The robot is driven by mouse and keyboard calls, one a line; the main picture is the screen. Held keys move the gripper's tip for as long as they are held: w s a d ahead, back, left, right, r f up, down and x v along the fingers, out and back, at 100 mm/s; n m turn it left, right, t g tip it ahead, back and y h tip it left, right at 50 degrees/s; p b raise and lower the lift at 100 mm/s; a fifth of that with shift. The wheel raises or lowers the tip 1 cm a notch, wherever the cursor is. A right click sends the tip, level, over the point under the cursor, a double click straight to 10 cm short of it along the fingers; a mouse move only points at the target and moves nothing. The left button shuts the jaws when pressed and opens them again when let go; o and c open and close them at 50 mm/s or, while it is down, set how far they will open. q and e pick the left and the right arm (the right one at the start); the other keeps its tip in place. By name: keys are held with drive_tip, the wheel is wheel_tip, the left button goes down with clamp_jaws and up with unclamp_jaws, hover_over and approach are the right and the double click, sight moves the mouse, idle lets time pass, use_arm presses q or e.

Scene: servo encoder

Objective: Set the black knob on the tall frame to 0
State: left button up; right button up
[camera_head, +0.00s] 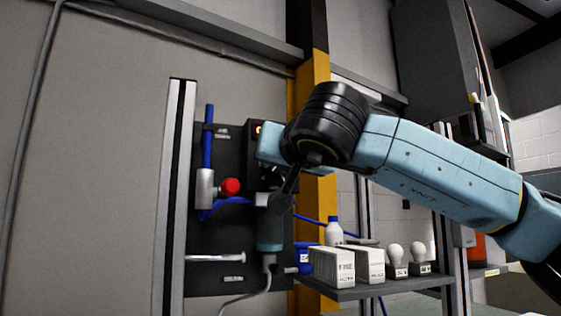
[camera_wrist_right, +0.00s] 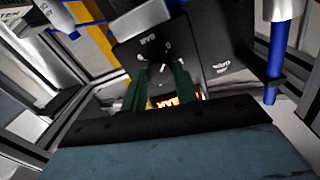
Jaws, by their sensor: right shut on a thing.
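The tall frame (camera_head: 172,190) has pale metal posts and a dark panel with a black box (camera_head: 253,128) on it. In the right wrist view the box (camera_wrist_right: 195,45) appears turned over, with white marks and the lettering BAR on its face. My right gripper (camera_wrist_right: 160,78) has its two green fingers shut on the black knob (camera_wrist_right: 159,70), which is dark and partly hidden between them. A pale mark shows near the knob, but I cannot read its setting surely. In the head view my right wrist covers the knob. My left gripper is out of view.
A red knob (camera_head: 230,187) and blue tubing (camera_head: 208,140) are left of the box. Below right, a shelf (camera_head: 375,289) holds white boxes (camera_head: 332,265), bulbs (camera_head: 395,255) and a white bottle (camera_head: 333,233). A lit orange display (camera_wrist_right: 172,102) shows between the fingers.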

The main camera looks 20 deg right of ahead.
drive_tip(key=shift+f, duration=0.15)
drive_tip(key=o, duration=1)
drive_tip(key=shift+s+a+r+b, duration=0.1)
drive_tip(key=shift+s+b, duration=1.05)
drive_tip(key=shift+s, duration=2.2)
drive_tip(key=shift+s+r+b, duration=0.1)
drive_tip(key=shift+s+b, duration=1.05)
drive_tip(key=shift+s, duration=2.2)
